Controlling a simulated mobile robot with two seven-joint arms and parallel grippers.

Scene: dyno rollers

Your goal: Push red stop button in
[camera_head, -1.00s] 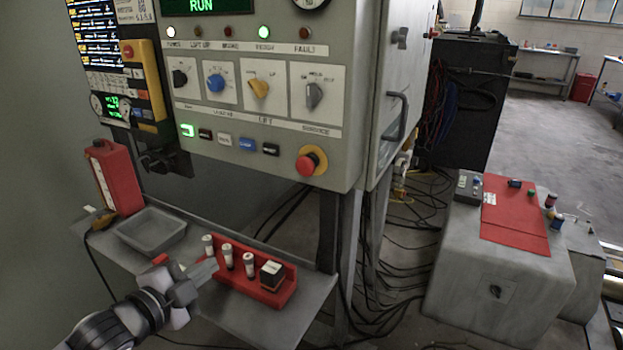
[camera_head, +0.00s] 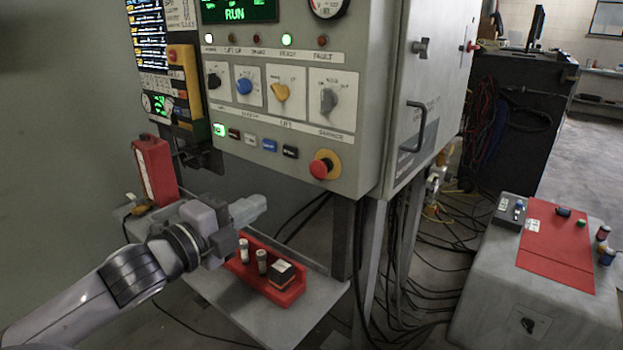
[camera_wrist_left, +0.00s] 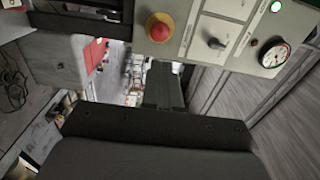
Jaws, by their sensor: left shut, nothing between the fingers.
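The red stop button (camera_head: 321,168) is a red mushroom knob on a yellow collar at the lower right of the grey control panel (camera_head: 376,110). It stands out from the panel. It also shows in the left wrist view (camera_wrist_left: 159,27), near the top. My left gripper (camera_head: 262,204) is shut and empty, below and to the left of the button, in front of the panel's lower edge and above the shelf. It is apart from the button. In the left wrist view the dark gripper body (camera_wrist_left: 165,85) fills the lower middle. My right gripper is in neither view.
Below the panel, a shelf (camera_head: 235,312) holds a red tray (camera_head: 287,297) with small cylinders and a dark block. A red box (camera_head: 155,170) stands at the left. A panel door handle (camera_head: 413,127) sticks out at the right. Knobs and small buttons sit left of the stop button.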

